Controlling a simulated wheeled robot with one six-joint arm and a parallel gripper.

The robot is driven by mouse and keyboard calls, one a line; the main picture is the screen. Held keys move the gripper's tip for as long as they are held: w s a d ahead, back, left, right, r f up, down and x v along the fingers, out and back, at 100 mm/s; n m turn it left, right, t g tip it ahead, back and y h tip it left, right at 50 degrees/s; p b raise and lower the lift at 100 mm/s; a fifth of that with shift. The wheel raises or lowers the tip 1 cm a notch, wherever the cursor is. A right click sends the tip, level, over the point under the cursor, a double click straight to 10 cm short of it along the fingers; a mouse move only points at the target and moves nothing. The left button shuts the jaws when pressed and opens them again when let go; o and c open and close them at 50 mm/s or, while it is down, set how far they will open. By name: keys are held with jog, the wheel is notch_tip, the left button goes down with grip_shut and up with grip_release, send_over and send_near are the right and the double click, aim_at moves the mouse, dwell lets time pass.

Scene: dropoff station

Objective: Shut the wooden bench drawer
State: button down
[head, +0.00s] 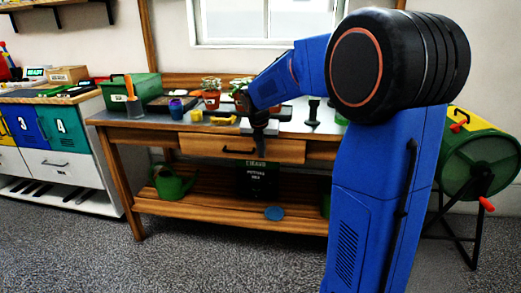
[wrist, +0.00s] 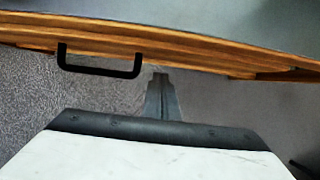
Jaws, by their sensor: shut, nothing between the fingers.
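The wooden bench drawer (head: 206,145) is set under the top of the wooden bench, with a dark bar handle (head: 238,151) on its front. How far it stands out is hard to tell. My gripper (head: 261,151) is shut and empty, pointing down in front of the drawer front, at the right end of the handle. In the wrist view, the closed fingertips (wrist: 160,76) are just right of the black handle (wrist: 100,69), close to the wooden drawer front (wrist: 195,60). Whether they touch it cannot be told.
Potted plants (head: 211,92), a green box (head: 131,92) and small pots stand on the bench top. A green watering can (head: 172,184) and a dark sack (head: 257,182) are on the lower shelf. A green drum (head: 480,158) stands at right. The floor (head: 220,262) in front is clear.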

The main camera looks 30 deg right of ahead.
jog(key=shift+w+d, duration=0.6)
jog(key=shift+w, duration=0.25)
jog(key=shift+w+d, duration=0.75)
jog(key=shift+w, duration=0.25)
jog(key=shift+a, duration=0.15)
